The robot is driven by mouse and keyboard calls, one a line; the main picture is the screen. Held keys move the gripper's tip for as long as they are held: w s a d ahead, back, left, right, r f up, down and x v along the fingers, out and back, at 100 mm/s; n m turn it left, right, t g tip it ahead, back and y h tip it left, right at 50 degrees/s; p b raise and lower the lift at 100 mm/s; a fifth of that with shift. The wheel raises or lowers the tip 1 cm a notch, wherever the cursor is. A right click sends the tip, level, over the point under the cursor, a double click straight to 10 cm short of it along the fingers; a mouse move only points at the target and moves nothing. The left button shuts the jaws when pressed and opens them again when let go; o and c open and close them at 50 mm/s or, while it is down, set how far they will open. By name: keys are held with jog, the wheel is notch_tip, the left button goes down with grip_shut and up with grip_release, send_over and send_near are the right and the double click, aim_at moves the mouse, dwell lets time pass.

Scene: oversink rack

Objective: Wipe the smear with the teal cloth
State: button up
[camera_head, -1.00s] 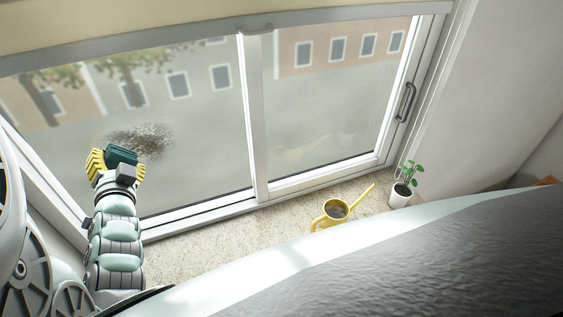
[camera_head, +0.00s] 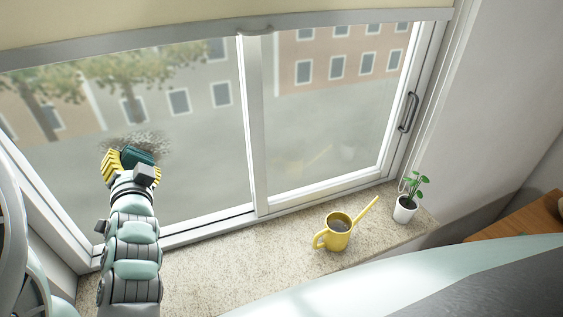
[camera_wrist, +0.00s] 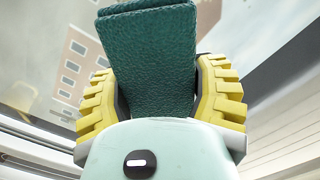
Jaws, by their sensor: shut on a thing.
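The smear (camera_head: 150,137) is a speckled brownish-grey patch on the left window pane in the head view. My gripper (camera_head: 126,160) is at the lower part of the smear and hides some of it. Its yellow ridged fingers are shut on the folded teal cloth (camera_head: 138,155). In the wrist view the teal cloth (camera_wrist: 150,60) stands up between the two yellow fingers of my gripper (camera_wrist: 155,90). I cannot tell whether the cloth touches the glass. The smear does not show clearly in the wrist view.
A yellow watering can (camera_head: 338,236) and a potted plant (camera_head: 405,208) stand on the speckled sill (camera_head: 230,265), to the right of my arm. A white mullion (camera_head: 254,130) divides the window. A blind (camera_head: 90,25) hangs across the top. A wooden surface (camera_head: 515,222) is at the right.

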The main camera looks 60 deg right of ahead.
jog(key=shift+s+d+f+b, duration=0.1)
jog(key=shift+s+d+b, duration=0.25)
jog(key=shift+d+b, duration=0.25)
jog(key=shift+s+d+b, duration=0.35)
jog(key=shift+d+b, duration=0.1)
jog(key=shift+d, duration=0.1)
